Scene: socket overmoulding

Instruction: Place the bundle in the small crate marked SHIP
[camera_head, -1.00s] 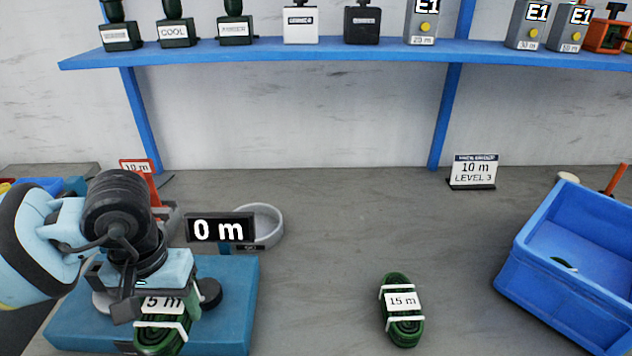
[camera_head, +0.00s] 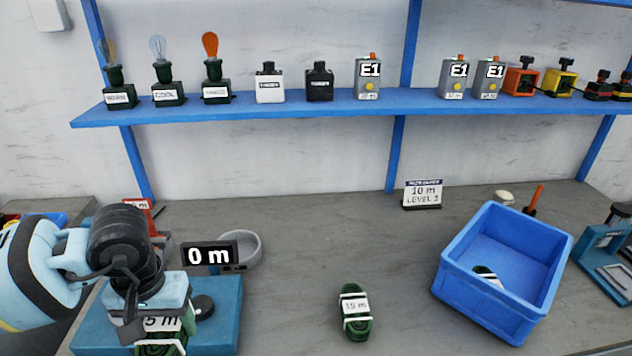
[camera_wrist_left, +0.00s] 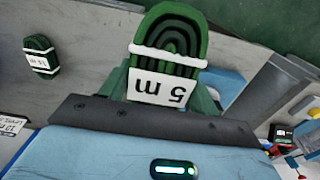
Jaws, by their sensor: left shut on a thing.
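My left gripper (camera_head: 150,318) is shut on a green coiled bundle labelled 5 m (camera_head: 162,342), at the blue measuring stand on the left. The held bundle (camera_wrist_left: 170,60) shows in the left wrist view, with white bands and its label upside down. A second green bundle, labelled 15 m (camera_head: 355,312), lies on the bench in the middle; it also shows in the left wrist view (camera_wrist_left: 41,55). A blue crate (camera_head: 455,290) stands on the right with a green, white-banded thing (camera_head: 486,274) inside. No SHIP mark is readable. My right gripper is not in view.
The blue stand (camera_head: 225,310) carries a 0 m display (camera_head: 209,255). A grey round dish (camera_head: 250,250) is behind it. A 10 m LEVEL 3 sign (camera_head: 423,194) stands at the back. The bench between stand and crate is mostly clear. A blue shelf (camera_head: 300,111) runs above.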

